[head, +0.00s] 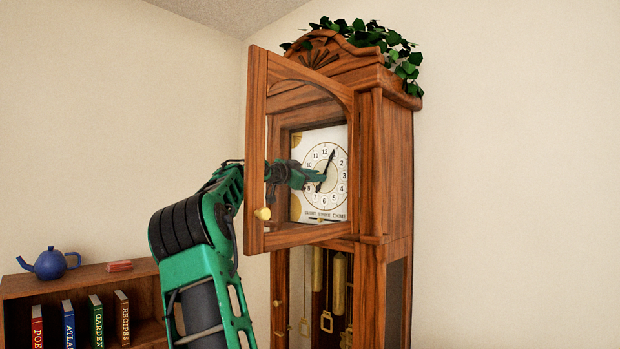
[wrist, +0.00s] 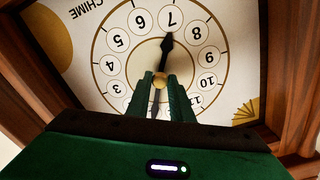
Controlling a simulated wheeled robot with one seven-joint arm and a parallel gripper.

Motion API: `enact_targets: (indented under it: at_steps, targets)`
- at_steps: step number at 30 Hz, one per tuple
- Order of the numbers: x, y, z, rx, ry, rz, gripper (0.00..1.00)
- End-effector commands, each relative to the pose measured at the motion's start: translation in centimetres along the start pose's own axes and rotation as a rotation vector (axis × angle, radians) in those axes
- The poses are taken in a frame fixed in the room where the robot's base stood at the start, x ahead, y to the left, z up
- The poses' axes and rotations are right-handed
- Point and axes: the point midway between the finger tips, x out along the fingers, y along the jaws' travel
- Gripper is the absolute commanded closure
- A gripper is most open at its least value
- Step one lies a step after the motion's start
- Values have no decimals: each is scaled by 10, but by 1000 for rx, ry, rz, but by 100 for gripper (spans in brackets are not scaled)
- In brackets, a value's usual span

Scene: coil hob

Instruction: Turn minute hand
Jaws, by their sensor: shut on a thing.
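The clock dial (head: 298,208) is white with numerals in circles, set in a tall wooden clock. The dark minute hand (head: 331,158) points up near the 1. The short dark hour hand (wrist: 167,45) points to the 7. My gripper (head: 321,178) is at the dial's centre, coming from the left. In the wrist view the dial appears upside down, and my green fingers (wrist: 164,84) are shut on the minute hand (wrist: 156,103) just off the brass centre hub (wrist: 160,78). The fingers hide part of the numerals near the 12.
The clock's wooden door (head: 257,130) stands open on the left, with a brass knob (head: 262,214), close to my arm. Leaves (head: 375,38) lie on top of the clock. Weights (head: 339,280) hang below. A low bookshelf (head: 105,278) with a blue teapot (head: 50,264) is at the left.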

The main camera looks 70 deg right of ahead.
Motion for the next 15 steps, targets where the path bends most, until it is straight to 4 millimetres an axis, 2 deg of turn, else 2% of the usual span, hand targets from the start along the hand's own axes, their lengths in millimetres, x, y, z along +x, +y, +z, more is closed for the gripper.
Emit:
enact_targets:
  at_steps: [1, 4, 5, 6, 15]
  targets:
    - [-3, -5, 6, -4, -9, -10, 100]
    - [-3, -5, 6, -5, -9, -10, 100]
    - [-3, -5, 6, -5, -9, -10, 73]
    - [-2, -5, 5, -4, -8, -9, 63]
    - [-1, -2, 2, -2, -4, -4, 61]
